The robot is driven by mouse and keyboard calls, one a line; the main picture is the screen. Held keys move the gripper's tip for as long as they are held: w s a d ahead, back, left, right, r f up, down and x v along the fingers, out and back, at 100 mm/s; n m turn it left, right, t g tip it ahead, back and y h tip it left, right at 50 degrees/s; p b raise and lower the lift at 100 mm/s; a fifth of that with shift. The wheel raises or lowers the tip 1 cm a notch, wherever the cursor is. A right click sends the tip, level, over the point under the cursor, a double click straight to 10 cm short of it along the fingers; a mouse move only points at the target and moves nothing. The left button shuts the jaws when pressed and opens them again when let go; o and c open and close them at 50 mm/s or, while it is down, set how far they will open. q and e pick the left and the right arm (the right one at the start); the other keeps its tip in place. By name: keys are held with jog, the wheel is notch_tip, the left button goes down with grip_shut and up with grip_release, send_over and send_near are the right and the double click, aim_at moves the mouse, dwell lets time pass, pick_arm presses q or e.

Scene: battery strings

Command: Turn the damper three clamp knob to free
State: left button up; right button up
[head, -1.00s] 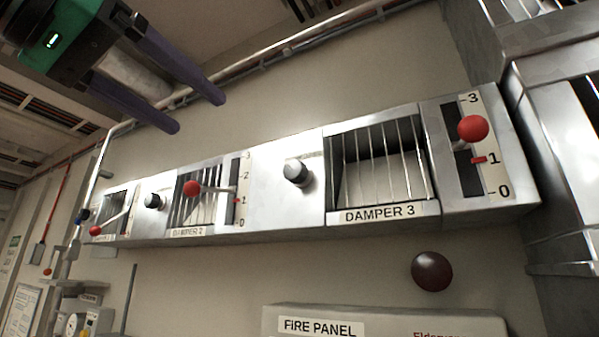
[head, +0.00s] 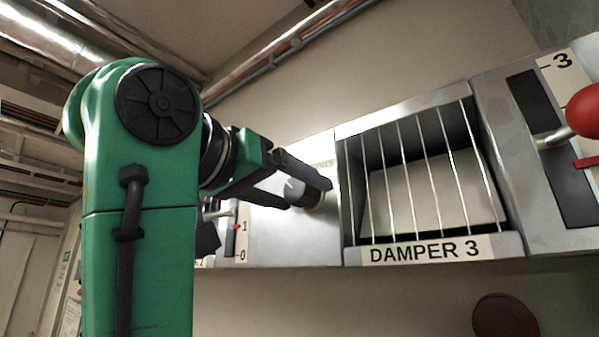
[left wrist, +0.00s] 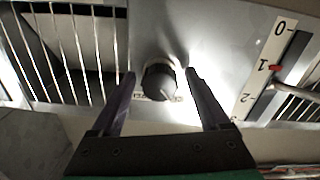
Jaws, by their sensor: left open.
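The damper three clamp knob (head: 304,192) is a round dark knob on the pale metal panel, left of the barred DAMPER 3 opening (head: 425,175). It also shows in the left wrist view (left wrist: 159,80), with a pale mark on its face. My left gripper (head: 310,193) is open, with its two dark fingers reaching to either side of the knob. In the left wrist view the fingers (left wrist: 160,76) stand apart on both sides of it, with gaps showing. The label by the knob is partly hidden and unreadable. My right gripper is not in view.
The damper three lever with its red ball (head: 588,110) and scale stands at the right. A dark red round object (head: 505,318) is on the wall below. Pipes run along the wall above. My left arm hides most of the damper two side.

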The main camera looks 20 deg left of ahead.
pick_arm(q)
jog(key=shift+w+d, duration=0.1)
jog(key=shift+w, duration=0.35)
jog(key=shift+s+r, duration=0.1)
jog(key=shift+s, duration=0.4)
jog(key=shift+s+a, duration=0.2)
jog(key=c, duration=0.5)
grip_shut()
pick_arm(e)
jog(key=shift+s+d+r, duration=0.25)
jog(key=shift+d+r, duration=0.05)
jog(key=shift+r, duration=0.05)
